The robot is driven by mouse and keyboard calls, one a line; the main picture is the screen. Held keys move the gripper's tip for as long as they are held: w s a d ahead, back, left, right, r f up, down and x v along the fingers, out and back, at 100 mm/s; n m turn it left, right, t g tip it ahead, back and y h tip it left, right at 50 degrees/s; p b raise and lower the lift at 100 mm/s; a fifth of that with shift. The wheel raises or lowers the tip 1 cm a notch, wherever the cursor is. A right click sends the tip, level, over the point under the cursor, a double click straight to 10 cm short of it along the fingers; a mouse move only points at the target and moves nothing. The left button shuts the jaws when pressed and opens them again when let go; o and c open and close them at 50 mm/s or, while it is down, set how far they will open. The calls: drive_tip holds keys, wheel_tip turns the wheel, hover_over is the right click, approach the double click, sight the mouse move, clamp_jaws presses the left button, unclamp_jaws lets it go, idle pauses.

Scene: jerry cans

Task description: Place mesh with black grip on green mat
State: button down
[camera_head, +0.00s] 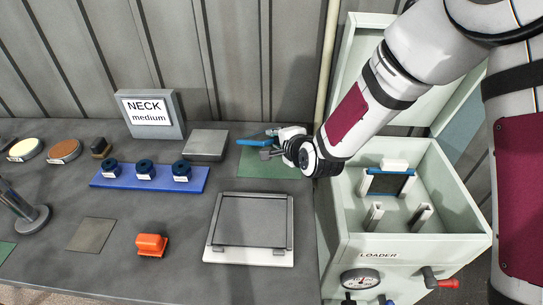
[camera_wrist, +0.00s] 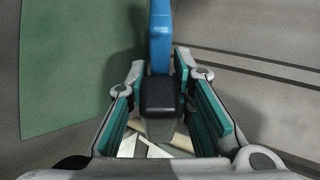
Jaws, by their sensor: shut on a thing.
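A mesh with a blue frame (camera_head: 256,142) and a black grip (camera_head: 268,155) is in my gripper (camera_head: 281,143). In the wrist view, the blue frame (camera_wrist: 160,35) points away, seen edge-on, and the black grip (camera_wrist: 160,100) sits between the teal finger pads of my gripper (camera_wrist: 163,78). The mesh surface is hidden at this angle. The green mat (camera_head: 262,168) lies on the table under and around the gripper in the head view, partly covered. In the wrist view, the mat (camera_wrist: 65,70) is left of the mesh. The gap between mesh and mat is unclear.
The loader box (camera_head: 430,230), lid open, stands right of the mat, with a blue-framed dark panel (camera_head: 388,184) inside. A grey frame tray (camera_head: 250,258) lies in front. A grey block (camera_head: 206,145), blue rack (camera_head: 150,180) and NECK sign (camera_head: 150,112) stand left.

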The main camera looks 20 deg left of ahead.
drive_tip(key=c, duration=1.5)
unclamp_jaws()
drive_tip(key=shift+c, duration=0.2)
drive_tip(key=p+v, duration=0.4)
drive_tip(key=v, duration=0.4)
wheel_tip(320, 180, up, 7)
drive_tip(key=s+d+p, duration=0.1)
drive_tip(key=s+p, duration=0.1)
drive_tip(key=p, duration=0.3)
drive_tip(key=shift+d+r, duration=0.25)
drive_tip(key=shift+d, duration=0.1)
